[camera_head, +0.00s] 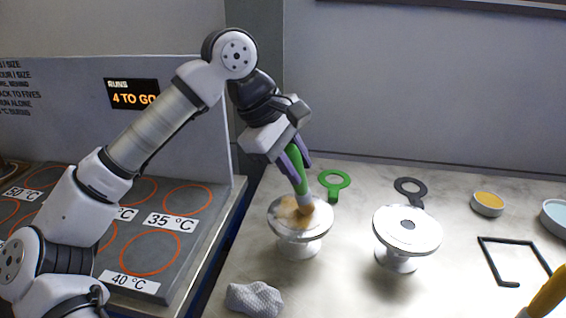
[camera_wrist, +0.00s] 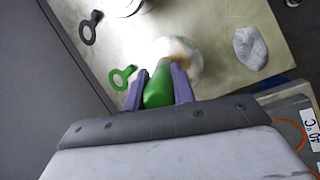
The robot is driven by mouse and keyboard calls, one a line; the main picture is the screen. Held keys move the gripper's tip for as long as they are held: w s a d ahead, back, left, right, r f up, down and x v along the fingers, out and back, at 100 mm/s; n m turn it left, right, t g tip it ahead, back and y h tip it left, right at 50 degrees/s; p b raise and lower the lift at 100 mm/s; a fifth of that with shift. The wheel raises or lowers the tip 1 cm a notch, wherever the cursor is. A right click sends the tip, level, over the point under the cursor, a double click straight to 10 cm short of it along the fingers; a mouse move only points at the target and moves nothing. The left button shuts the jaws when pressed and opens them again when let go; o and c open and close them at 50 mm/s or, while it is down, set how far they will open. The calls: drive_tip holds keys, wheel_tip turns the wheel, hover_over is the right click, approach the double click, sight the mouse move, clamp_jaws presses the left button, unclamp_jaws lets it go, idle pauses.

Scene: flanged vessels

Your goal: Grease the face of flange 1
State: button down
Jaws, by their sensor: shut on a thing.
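My gripper (camera_head: 292,160) is shut on the green handle of a brush (camera_head: 297,180), which tilts down to the left flanged vessel (camera_head: 313,228). The brush's tan tip meets the right part of its round white face. A tan-brown smear covers part of that face, mostly left of the tip. A second flanged vessel (camera_head: 405,235) stands to the right, its face clean around a dark centre hole. No number shows on either vessel. In the wrist view the brush handle (camera_wrist: 157,90) sits between the purple fingers, partly hiding the left vessel (camera_wrist: 192,62).
A green ring gasket (camera_head: 334,184) and a dark one (camera_head: 410,188) lie behind the vessels. A grey crumpled cloth (camera_head: 254,299) lies in front. At right are an amber dish (camera_head: 487,203), a pale-blue dish (camera_head: 555,216) and a black bent rod (camera_head: 508,241). A heating-plate bench (camera_head: 185,240) stands left.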

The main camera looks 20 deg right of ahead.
drive_tip(key=w+a, duration=0.4)
drive_tip(key=shift+w+a+p, duration=0.3)
drive_tip(key=shift+w, duration=0.05)
idle(2.0)
drive_tip(key=shift+r, duration=0.15)
drive_tip(key=shift+r+p, duration=2.2)
drive_tip(key=shift+r, duration=0.75)
wheel_tip(320, 180, up, 3)
drive_tip(key=shift+p, duration=1.1)
